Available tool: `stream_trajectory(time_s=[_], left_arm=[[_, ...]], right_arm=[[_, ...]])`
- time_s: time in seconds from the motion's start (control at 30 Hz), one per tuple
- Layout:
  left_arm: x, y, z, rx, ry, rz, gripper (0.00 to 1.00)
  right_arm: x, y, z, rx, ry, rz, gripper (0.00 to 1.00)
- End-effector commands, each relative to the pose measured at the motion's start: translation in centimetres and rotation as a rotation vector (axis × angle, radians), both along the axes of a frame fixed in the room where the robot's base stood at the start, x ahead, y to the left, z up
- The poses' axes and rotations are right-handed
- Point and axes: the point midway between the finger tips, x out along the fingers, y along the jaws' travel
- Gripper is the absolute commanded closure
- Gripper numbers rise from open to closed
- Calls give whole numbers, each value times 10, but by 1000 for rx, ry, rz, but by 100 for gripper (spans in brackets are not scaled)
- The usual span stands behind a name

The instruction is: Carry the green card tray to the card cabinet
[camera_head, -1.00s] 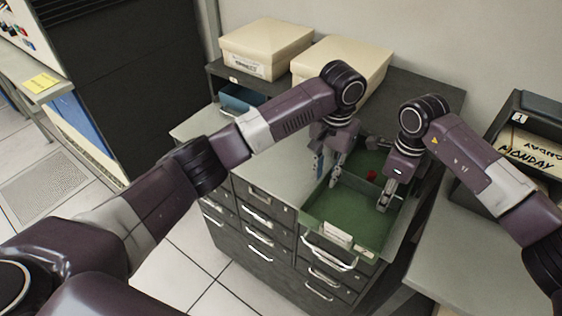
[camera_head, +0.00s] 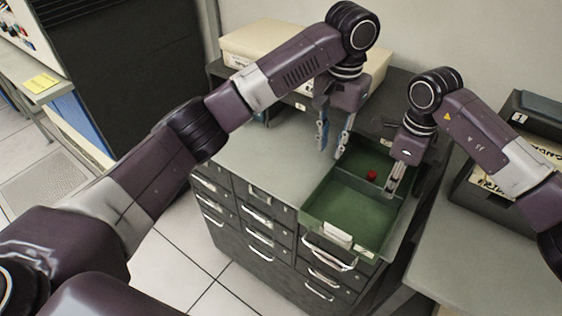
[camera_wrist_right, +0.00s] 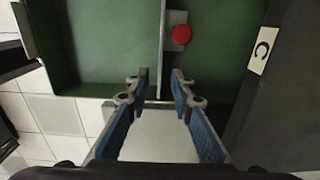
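The green card tray (camera_head: 357,214) sits on top of the card cabinet (camera_head: 262,217), at its right side. It has a divider, a red knob (camera_head: 371,175) in the back compartment and a white label on the front. My left gripper (camera_head: 333,148) is open and empty, above the cabinet top just left of the tray. My right gripper (camera_head: 392,188) is at the tray's right wall. The right wrist view shows its fingers (camera_wrist_right: 159,78) apart, over the tray wall near the divider; no grip on the wall is visible.
A grey desk (camera_head: 456,262) on the right bears a dark card box (camera_head: 532,120). The cabinet top left of the tray is clear. A label marked C (camera_wrist_right: 262,50) shows beside the tray.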

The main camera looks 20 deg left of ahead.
Motion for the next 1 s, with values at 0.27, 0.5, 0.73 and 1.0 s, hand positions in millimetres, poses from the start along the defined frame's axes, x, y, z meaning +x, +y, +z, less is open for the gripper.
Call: stream_trajectory(time_s=[0.27, 0.5, 0.73, 1.0], left_arm=[[0, 0, 0, 0, 0, 0, 78], [0, 0, 0, 0, 0, 0, 78], [0, 0, 0, 0, 0, 0, 78], [0, 0, 0, 0, 0, 0, 78]], right_arm=[[1, 0, 52, 0, -1, 0, 78], [0, 0, 65, -1, 1, 0, 78], [0, 0, 65, -1, 1, 0, 78], [0, 0, 65, 0, 2, 0, 78]])
